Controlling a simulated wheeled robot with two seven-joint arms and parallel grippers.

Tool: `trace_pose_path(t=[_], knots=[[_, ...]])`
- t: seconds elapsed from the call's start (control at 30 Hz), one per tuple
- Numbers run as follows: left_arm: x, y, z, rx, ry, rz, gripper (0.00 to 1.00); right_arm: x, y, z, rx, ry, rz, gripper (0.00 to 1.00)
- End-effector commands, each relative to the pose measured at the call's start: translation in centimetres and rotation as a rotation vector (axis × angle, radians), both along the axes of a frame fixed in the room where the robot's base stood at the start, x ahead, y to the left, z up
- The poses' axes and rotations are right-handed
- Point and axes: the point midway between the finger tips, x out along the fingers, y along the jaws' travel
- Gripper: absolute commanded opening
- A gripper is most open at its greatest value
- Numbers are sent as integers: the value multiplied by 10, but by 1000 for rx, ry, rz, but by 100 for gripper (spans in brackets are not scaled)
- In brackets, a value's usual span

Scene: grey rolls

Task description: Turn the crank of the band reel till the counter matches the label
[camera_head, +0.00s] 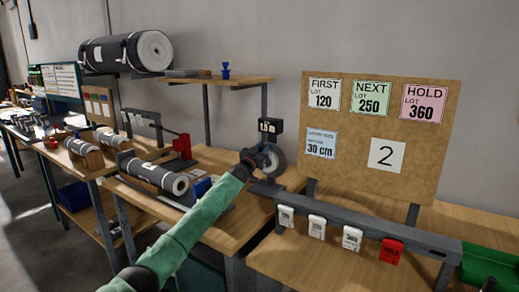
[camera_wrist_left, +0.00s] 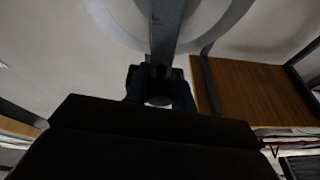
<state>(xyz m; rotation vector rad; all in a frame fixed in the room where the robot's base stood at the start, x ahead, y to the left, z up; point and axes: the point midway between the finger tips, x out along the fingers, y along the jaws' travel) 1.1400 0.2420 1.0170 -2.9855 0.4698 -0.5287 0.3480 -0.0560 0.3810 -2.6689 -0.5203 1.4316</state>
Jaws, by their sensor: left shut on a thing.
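The band reel (camera_head: 279,160) is a pale grey disc at the right end of the middle workbench. In the left wrist view its large pale rim (camera_wrist_left: 225,22) fills the top. My left gripper (camera_head: 262,157) is at the reel's face, in front of its left part. In the left wrist view my left gripper (camera_wrist_left: 159,88) is shut on the handle end of the crank, whose dark bar (camera_wrist_left: 166,30) runs up across the reel. The black counter (camera_head: 270,126) sits above the reel; its digits are too small to read surely. A blue label (camera_head: 320,144) reads 30 cm. My right gripper is out of view.
A brown board (camera_head: 440,140) stands behind, with FIRST, NEXT and HOLD cards and a 2. A grey rail (camera_head: 370,228) with several tags crosses the right bench. Grey rolls (camera_head: 160,177) lie on the benches at left. A green bin (camera_head: 490,265) is at lower right.

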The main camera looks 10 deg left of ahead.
Motion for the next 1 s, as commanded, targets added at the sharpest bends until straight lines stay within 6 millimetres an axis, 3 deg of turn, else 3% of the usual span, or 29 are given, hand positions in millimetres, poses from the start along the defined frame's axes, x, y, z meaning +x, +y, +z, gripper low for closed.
trace_pose_path(t=[0.4, 0.97, 1.0], knots=[[-5, -14, -5, 188, -64, 0, 0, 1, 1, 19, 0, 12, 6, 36], [-6, -17, -6, 217, -74, 0, 0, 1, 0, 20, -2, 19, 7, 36], [-6, -17, -6, 217, -74, 0, 27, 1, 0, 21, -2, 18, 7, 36]])
